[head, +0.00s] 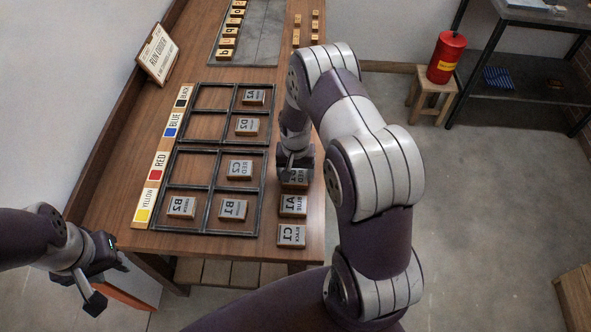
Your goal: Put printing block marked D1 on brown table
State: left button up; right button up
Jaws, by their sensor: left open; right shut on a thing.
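The printing block D1 (294,183) is at the right side of the brown table (316,232), just beyond block A1 (293,206). My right gripper (295,172) is shut on it from above and hides part of its face and marking. I cannot tell whether the block touches the tabletop or is slightly above it. My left gripper (108,284) is open and empty, off the table's front left corner.
Block C1 (291,236) lies in front of A1. Black frames (209,185) hold B2 (181,207), B1 (233,210), C2 (240,169), D2 (246,127) and A2 (253,97). Colour labels (158,168) line the left. A red canister (446,58) stands on a stool.

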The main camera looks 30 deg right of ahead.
aim_at(295, 177)
jog(key=shift+f, duration=0.1)
jog(key=shift+f, duration=0.1)
jog(key=o, duration=1.1)
notch_tip(295, 177, up, 13)
jog(key=b, duration=0.1)
jog(key=s+a+r+n, duration=0.2)
jog(key=s, duration=0.2)
jog(key=s+a+r+n+t, duration=0.1)
jog(key=s+a+r+n, duration=0.1)
jog(key=s, duration=0.3)
jog(key=s+a+r+n, duration=0.2)
jog(key=s+a, duration=0.2)
jog(key=shift+s+a+n, duration=0.1)
jog(key=shift+s+n, duration=0.2)
